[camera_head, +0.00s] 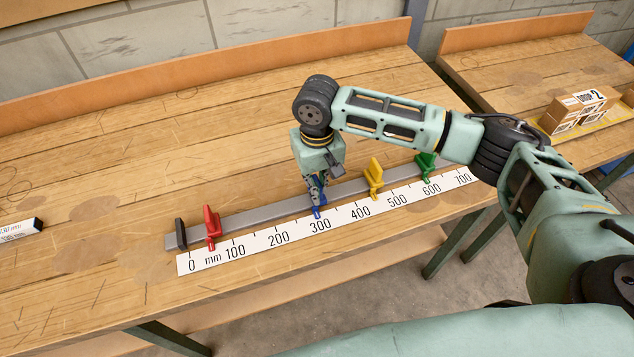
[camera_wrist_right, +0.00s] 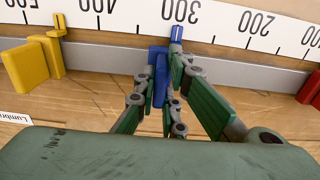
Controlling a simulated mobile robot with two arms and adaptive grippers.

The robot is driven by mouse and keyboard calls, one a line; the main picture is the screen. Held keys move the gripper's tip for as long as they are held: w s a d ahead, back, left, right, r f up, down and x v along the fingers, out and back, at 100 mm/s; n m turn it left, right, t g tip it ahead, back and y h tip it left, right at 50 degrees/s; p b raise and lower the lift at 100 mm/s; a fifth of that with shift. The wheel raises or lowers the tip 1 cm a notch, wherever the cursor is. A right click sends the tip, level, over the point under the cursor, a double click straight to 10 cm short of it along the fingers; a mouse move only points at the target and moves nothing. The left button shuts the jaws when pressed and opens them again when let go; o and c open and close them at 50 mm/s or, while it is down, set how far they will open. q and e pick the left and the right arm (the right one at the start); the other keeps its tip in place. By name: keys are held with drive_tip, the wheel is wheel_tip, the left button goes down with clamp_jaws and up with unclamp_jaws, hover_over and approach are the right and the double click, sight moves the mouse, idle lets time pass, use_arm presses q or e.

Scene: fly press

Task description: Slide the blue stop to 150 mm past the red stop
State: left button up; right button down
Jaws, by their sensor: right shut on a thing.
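The blue stop (camera_head: 317,211) sits on the grey rail (camera_head: 262,217), its pointer close to the 300 mark of the white scale (camera_head: 283,237). My right gripper (camera_head: 317,192) reaches down from above and is shut on the blue stop. In the right wrist view the blue stop (camera_wrist_right: 160,75) shows between the fingers (camera_wrist_right: 163,88), its pointer near the 300 label. The red stop (camera_head: 211,226) stands at the left part of the rail, its pointer about halfway between 0 and 100. Its edge also shows in the right wrist view (camera_wrist_right: 311,88). My left gripper is out of view.
The rail between red and blue stops is clear. Small boxes (camera_head: 580,105) stand on another table at right.

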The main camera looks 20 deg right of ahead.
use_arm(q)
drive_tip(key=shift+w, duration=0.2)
use_arm(e)
drive_tip(key=shift+a+r, duration=0.1)
drive_tip(key=shift+a, duration=0.2)
drive_tip(key=a+p, duration=0.3)
drive_tip(key=a, duration=0.5)
drive_tip(key=shift+s+a+p, duration=0.15)
drive_tip(key=shift+a+p, duration=0.1)
drive_tip(key=shift+p, duration=0.1)
drive_tip(key=shift+a, duration=0.55)
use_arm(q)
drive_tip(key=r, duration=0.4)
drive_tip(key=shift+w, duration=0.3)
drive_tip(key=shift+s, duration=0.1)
use_arm(e)
drive_tip(key=c, duration=1.8)
unclamp_jaws()
drive_tip(key=shift+c, duration=0.2)
drive_tip(key=shift+d, duration=0.1)
